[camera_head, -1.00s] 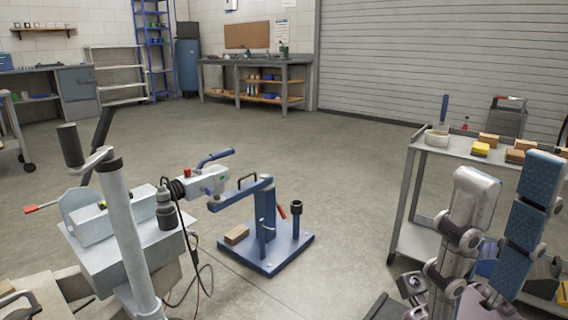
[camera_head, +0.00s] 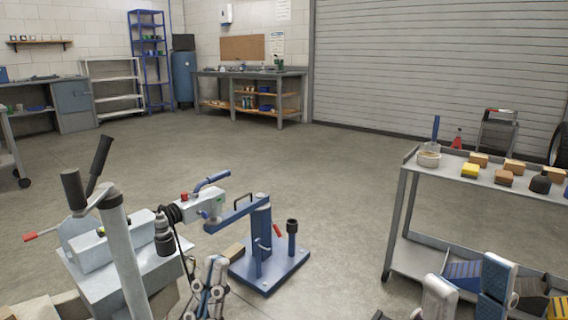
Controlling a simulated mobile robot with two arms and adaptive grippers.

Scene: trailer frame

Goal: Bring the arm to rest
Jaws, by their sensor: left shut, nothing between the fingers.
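My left gripper (camera_head: 214,268) has come in at the bottom, left of centre, with its blue and silver fingers together and nothing between them. It is in front of the blue stand's (camera_head: 265,245) left side and partly covers that area; I cannot tell if it touches anything. My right gripper (camera_head: 468,284) is at the lower right edge, in front of the cart, with a pale finger and a blue-padded finger apart and nothing seen between them. Its lower part is cut off by the frame.
A grey cart (camera_head: 398,205) stands at the right with yellow and brown blocks on top. A pale machine with lever handles (camera_head: 130,245) stands close at the left, with a hanging cable. A wooden block (camera_head: 234,253) lies by the stand. The floor (camera_head: 330,180) behind is clear.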

